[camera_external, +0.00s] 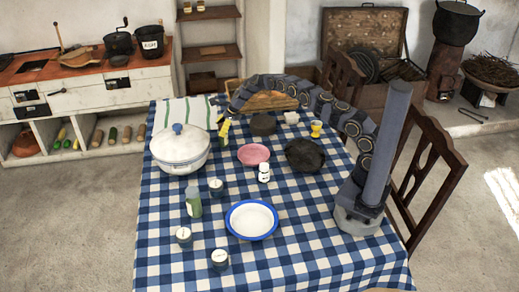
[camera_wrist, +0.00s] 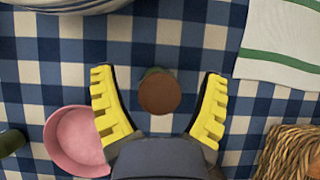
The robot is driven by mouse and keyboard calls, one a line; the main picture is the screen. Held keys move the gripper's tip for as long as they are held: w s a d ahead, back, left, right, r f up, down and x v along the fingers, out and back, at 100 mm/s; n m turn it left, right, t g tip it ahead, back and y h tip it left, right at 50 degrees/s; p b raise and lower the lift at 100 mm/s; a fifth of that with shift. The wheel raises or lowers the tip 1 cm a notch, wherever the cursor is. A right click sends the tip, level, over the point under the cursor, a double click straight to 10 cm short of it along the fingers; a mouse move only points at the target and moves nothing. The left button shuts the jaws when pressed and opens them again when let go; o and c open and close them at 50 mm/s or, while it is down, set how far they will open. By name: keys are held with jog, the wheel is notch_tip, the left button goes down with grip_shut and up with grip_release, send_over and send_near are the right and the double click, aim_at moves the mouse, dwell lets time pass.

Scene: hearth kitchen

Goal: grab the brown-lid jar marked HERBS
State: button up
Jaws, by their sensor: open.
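A jar with a round brown lid (camera_wrist: 159,93) stands on the checked tablecloth, seen from above in the wrist view. A little of its dark green side shows past the lid, but no HERBS label can be read. My gripper (camera_wrist: 158,101) is open, with one yellow finger on each side of the jar and a visible gap to both.
The pink bowl (camera_wrist: 76,141) sits close by the left finger. The white pot (camera_external: 180,148), striped towel (camera_wrist: 290,38) and a woven item (camera_wrist: 292,153) lie around.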

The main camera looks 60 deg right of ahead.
jog(key=shift+w+a+f, duration=0.1)
jog(key=shift+a+f, duration=0.05)
jog(key=shift+f, duration=0.05)
grip_shut()
